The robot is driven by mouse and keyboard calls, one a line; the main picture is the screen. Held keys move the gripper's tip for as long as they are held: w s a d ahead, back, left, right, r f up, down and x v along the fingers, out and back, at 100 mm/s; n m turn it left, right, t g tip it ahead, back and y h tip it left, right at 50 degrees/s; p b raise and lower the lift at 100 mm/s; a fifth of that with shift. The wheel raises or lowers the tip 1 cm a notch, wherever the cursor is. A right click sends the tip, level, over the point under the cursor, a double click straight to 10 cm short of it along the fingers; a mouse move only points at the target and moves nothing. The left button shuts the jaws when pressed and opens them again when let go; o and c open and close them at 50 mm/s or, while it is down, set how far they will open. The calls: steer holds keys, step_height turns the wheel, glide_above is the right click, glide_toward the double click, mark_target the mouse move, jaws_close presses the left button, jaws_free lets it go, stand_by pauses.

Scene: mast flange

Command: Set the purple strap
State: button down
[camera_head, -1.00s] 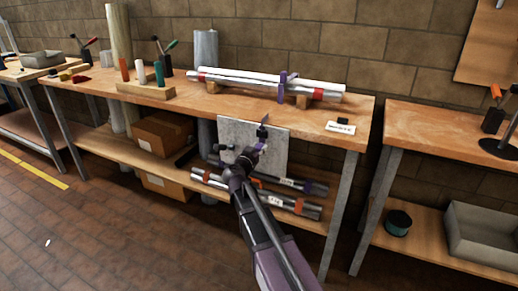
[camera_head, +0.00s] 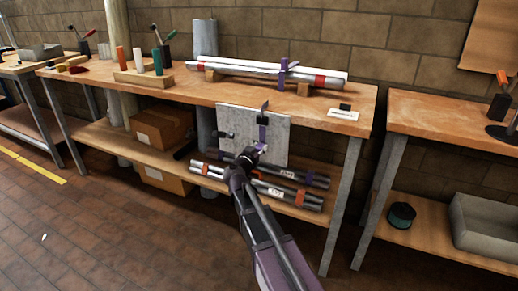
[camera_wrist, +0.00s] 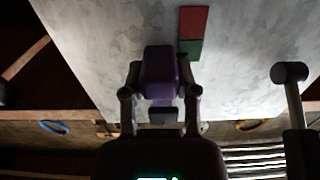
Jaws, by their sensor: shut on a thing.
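My gripper (camera_head: 257,152) is in front of the grey plate (camera_head: 240,122) at the bench's front. In the wrist view my gripper (camera_wrist: 160,95) is shut on a purple piece (camera_wrist: 160,68), close to the plate (camera_wrist: 110,45). In the head view a purple length (camera_head: 263,132) runs from a dark fitting (camera_head: 264,106) at the plate's top down to my fingers. Whether it touches the plate, I cannot tell. A purple strap (camera_head: 283,76) also stands around the pale pipes (camera_head: 235,70) on the bench, its tail sticking out. My fingers partly hide the held piece's lower end.
Red and green patches (camera_wrist: 192,35) mark the plate beside the held piece. A dark round-ended bar (camera_wrist: 290,75) is close on the right. Strapped pipes (camera_head: 285,190) lie on the shelf below. A label card (camera_head: 343,113) lies on the bench top (camera_head: 170,93).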

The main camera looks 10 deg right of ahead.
steer(key=shift+c, duration=1.8)
jaws_free()
steer(key=v, duration=1.2)
steer(key=shift+d+f, duration=0.1)
steer(key=shift+d, duration=0.05)
